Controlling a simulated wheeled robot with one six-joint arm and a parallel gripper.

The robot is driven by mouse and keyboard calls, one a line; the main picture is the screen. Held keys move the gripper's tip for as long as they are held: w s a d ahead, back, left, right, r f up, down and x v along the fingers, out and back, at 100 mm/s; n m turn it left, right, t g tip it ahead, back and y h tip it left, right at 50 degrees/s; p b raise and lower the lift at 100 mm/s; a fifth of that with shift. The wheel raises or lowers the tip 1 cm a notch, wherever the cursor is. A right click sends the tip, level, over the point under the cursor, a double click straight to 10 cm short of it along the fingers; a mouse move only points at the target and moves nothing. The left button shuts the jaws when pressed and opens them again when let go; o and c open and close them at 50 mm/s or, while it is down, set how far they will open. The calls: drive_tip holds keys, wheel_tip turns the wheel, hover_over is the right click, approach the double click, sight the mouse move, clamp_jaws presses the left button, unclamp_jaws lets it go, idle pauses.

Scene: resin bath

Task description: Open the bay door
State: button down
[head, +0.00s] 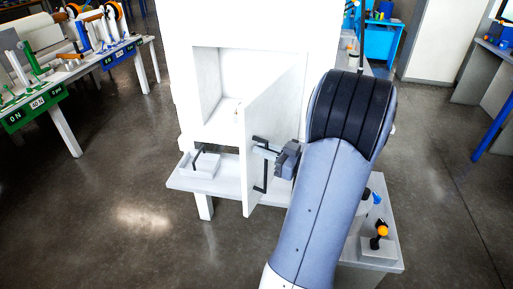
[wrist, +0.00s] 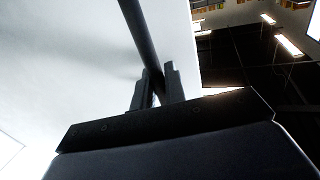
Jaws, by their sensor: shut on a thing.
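The white bay door (head: 257,150) stands swung out from the white cabinet, with the bay (head: 214,85) open to its left. A dark bar handle (head: 265,168) runs upright on the door's outer face. My gripper (head: 268,151) is shut on this handle from the right, near its upper half. In the wrist view my two fingers (wrist: 157,90) close around the dark handle bar (wrist: 140,35), and the pale door face (wrist: 70,60) fills the left.
A white ledge (head: 182,184) sticks out below the bay and carries a block with a dark lever (head: 203,163). At the lower right, a grey surface holds a box with an orange-knobbed lever (head: 379,240). Tables with green signs (head: 33,108) stand left. Grey floor (head: 120,200) is clear at front left.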

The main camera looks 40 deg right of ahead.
drive_tip(key=shift+v, duration=0.95)
drive_tip(key=shift+d, duration=0.1)
drive_tip(key=c, duration=1.8)
unclamp_jaws()
approach(254, 114)
drive_tip(key=x, duration=0.4)
drive_tip(key=shift+w+a+b, duration=0.25)
drive_tip(key=shift+b, duration=0.05)
